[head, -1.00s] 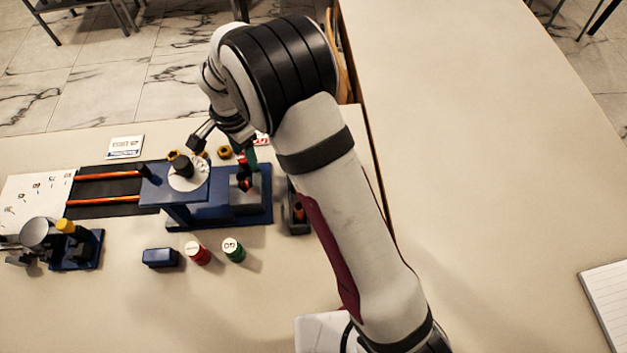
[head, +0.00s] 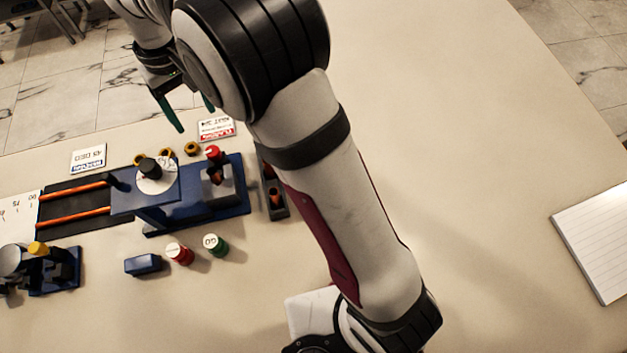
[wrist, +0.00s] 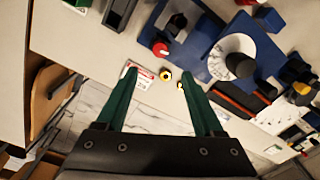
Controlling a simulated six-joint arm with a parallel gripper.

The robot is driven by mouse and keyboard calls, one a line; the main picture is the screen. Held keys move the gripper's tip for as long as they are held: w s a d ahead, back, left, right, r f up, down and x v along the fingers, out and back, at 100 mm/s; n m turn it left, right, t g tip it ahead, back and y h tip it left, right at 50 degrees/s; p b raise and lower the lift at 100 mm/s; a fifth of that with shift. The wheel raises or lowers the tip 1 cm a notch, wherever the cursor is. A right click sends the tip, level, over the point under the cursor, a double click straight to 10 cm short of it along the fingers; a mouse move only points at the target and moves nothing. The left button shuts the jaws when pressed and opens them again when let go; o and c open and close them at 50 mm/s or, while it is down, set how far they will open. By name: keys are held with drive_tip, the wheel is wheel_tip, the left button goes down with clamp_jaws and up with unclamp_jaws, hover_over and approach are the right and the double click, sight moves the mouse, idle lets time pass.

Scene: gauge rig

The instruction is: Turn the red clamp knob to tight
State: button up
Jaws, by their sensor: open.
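My gripper (head: 195,117) has green fingers, spread apart and empty. In the head view it is on the far side of the rig, apart from the knob. The wrist view shows both fingers (wrist: 160,77) with a clear gap between them. A white dial (head: 157,178) with a black knob sits on the rig, left of the red knob.
Cards (head: 216,128) and small brass pieces (head: 192,148) lie behind the rig. A dark tray (head: 273,195) stands right of it. A red cylinder (head: 179,254), a green cylinder (head: 215,245) and a blue block (head: 143,264) stand in front. The right table is mostly clear.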

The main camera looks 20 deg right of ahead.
drive_tip(key=s+d+r+m, duration=0.4)
drive_tip(key=s+d+r, duration=0.35)
drive_tip(key=d, duration=0.25)
drive_tip(key=s+d+f+m, duration=0.1)
drive_tip(key=s+d+m, duration=0.1)
drive_tip(key=s, duration=0.5)
drive_tip(key=s+d+f+m+y, duration=0.1)
drive_tip(key=s+d+m, duration=0.2)
drive_tip(key=s, duration=0.4)
drive_tip(key=shift+s+d, duration=0.35)
drive_tip(key=shift+d, duration=0.35)
drive_tip(key=shift+c, duration=0.2)
